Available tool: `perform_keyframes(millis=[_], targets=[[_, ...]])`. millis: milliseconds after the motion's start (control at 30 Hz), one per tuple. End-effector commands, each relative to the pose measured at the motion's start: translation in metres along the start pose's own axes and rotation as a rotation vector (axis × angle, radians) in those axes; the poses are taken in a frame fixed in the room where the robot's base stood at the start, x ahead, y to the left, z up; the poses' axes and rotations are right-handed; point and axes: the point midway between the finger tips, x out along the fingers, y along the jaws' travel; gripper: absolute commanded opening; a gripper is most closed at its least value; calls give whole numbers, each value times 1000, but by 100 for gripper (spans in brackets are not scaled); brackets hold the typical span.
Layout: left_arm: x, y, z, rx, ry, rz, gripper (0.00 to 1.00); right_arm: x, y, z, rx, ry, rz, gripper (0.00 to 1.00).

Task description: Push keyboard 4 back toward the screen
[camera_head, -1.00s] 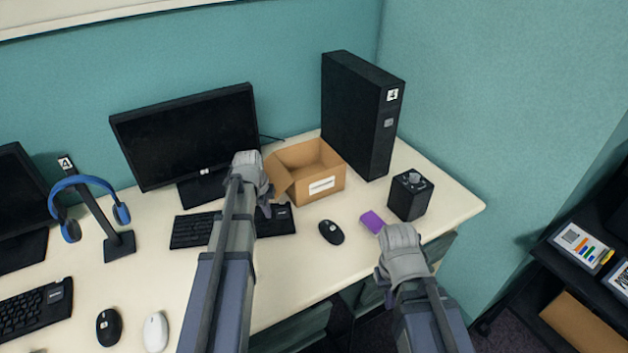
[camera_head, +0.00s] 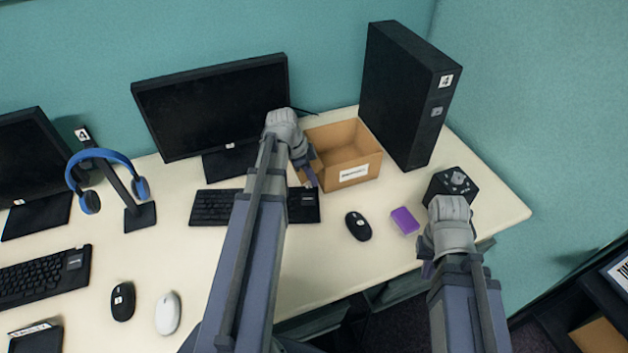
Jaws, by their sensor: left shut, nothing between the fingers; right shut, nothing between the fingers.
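A black keyboard (camera_head: 213,207) lies on the desk in front of the middle screen (camera_head: 212,110), with a gap between it and the screen's stand. My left arm crosses over the keyboard and hides its middle; its right end shows beside the arm. My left gripper (camera_head: 306,172) is shut and empty, above the back of the keyboard's right end, by the cardboard box. My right gripper (camera_head: 428,268) is shut and empty near the desk's front edge. I cannot read a number on this keyboard. Another keyboard (camera_head: 40,277) lies at the left.
An open cardboard box (camera_head: 357,177), a black tower marked 4 (camera_head: 405,95), a black mouse (camera_head: 358,226), a purple block (camera_head: 405,221) and a black cube (camera_head: 451,188) stand to the right. Blue headphones (camera_head: 107,155) hang on a stand at the left. Two mice lie at the front left.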

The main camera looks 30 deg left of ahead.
Motion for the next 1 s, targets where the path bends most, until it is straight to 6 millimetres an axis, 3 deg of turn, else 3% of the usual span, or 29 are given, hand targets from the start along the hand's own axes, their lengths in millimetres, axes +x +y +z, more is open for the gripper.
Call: perform_keyframes(millis=[500, 667, 1000], targets=[[77, 0, 2, 2, -1, 0, 0, 73, -7, -4, -1, 0, 0, 0], [87, 0, 1, 1, -1, -1, 0, 82, -8, -5, -1, 0, 0, 0], [86, 0, 0, 1, -1, -1, 0, 81, -8, -5, -1, 0, 0, 0]])
